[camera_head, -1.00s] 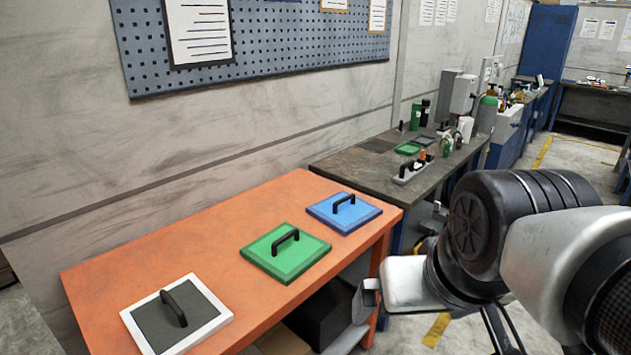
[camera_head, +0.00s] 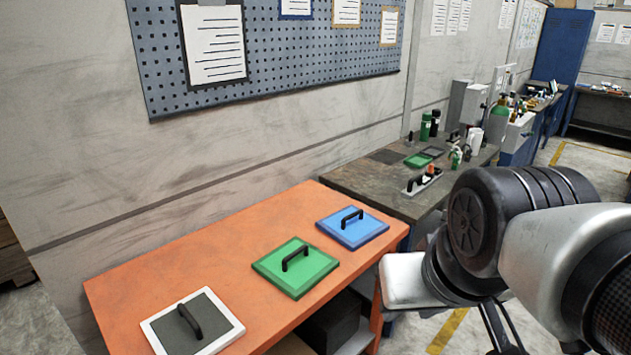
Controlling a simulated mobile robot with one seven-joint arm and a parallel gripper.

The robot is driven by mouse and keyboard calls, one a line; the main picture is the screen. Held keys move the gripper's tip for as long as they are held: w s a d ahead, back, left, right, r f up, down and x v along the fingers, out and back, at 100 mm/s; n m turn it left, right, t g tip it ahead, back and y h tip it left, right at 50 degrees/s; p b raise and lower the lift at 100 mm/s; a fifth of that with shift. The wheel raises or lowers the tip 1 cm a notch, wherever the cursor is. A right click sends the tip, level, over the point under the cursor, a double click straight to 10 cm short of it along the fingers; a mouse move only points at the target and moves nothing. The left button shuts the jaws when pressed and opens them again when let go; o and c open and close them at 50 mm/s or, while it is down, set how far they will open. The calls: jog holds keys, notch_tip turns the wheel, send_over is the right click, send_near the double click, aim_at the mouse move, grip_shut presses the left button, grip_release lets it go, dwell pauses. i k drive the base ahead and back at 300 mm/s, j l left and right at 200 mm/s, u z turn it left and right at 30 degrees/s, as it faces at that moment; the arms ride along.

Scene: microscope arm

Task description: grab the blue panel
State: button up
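The blue panel (camera_head: 345,232) is a flat square with a black bar handle (camera_head: 352,217) on top. It lies at the right end of the orange table (camera_head: 205,250), near its corner. My arm (camera_head: 480,240) fills the lower right of the head view, to the right of the blue panel and apart from it. My gripper is not visible, so whether it is open or shut does not show.
A green panel (camera_head: 282,277) and a white-framed grey panel (camera_head: 215,328), both with black handles, lie on the same table to the left. A dark workbench (camera_head: 375,178) with bottles and tools stands behind. The orange table's back left is clear.

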aim_at(352, 227)
jog(key=i+l+u, duration=0.15)
jog(key=u, duration=0.2)
jog(key=i+l+u, duration=0.1)
jog(key=u, duration=0.25)
jog(key=i+l+u, duration=0.1)
jog(key=l+u, duration=0.25)
jog(key=i+l+u, duration=0.1)
jog(key=l, duration=0.2)
jog(key=i+l+u, duration=0.15)
jog(key=l, duration=0.2)
jog(key=l+u, duration=0.1)
jog(key=l, duration=0.2)
jog(key=i+l, duration=0.1)
jog(key=l, duration=0.3)
jog(key=i+l, duration=0.1)
jog(key=l, duration=0.3)
jog(key=i+l, duration=0.1)
jog(key=l, duration=0.3)
